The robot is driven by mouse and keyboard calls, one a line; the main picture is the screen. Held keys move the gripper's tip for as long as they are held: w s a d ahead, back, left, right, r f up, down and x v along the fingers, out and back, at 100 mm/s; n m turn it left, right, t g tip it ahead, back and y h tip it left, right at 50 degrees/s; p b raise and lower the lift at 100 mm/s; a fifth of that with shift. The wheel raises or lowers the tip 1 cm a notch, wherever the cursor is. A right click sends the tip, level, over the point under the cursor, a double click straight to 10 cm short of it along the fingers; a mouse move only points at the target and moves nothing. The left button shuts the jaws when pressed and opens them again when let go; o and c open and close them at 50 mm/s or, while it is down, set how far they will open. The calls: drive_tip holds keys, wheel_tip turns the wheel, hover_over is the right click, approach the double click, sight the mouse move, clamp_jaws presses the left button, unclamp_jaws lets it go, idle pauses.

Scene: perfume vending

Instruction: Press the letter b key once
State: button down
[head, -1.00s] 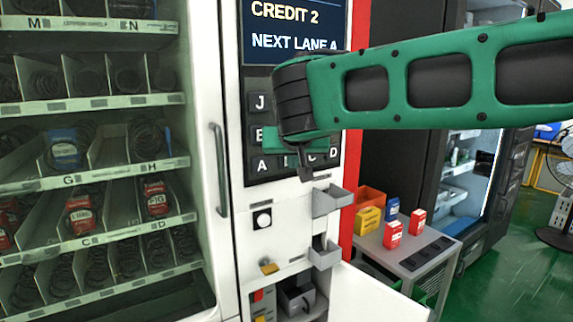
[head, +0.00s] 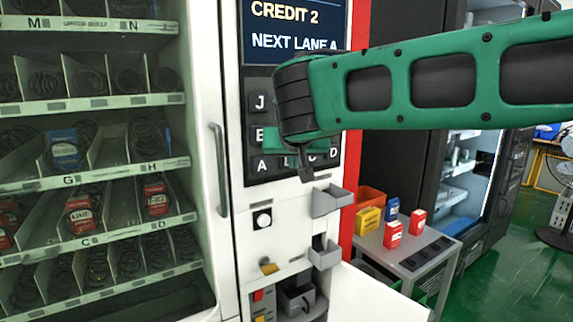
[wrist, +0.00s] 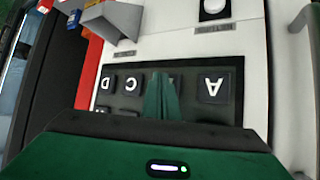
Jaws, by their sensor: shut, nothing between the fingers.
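The dark keypad (head: 250,150) is on the white machine front under the display (head: 293,30). The display reads CREDIT 2 and NEXT LANE A. In the wrist view the keypad is upside down, with the A key (wrist: 211,86) right of my fingers and the C key (wrist: 131,84) and D key (wrist: 106,82) left. The letter b key lies between A and C, mostly hidden behind my fingers. My gripper (wrist: 161,82) is shut and empty, its tips over that key. I cannot tell whether they touch it.
A round button (head: 262,219) and grey trays (head: 328,200) are below the keypad. A white door (head: 375,295) stands open below right. A side table (head: 425,262) with small boxes is at right. The glass-fronted shelves' handle (head: 219,168) is left of the keypad.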

drive_tip(key=shift+s+d, duration=0.3)
drive_tip(key=shift+s, duration=0.1)
drive_tip(key=shift+s+d, duration=0.75)
drive_tip(key=shift+s, duration=0.3)
drive_tip(key=shift+s+d, duration=0.7)
drive_tip(key=shift+s, duration=0.35)
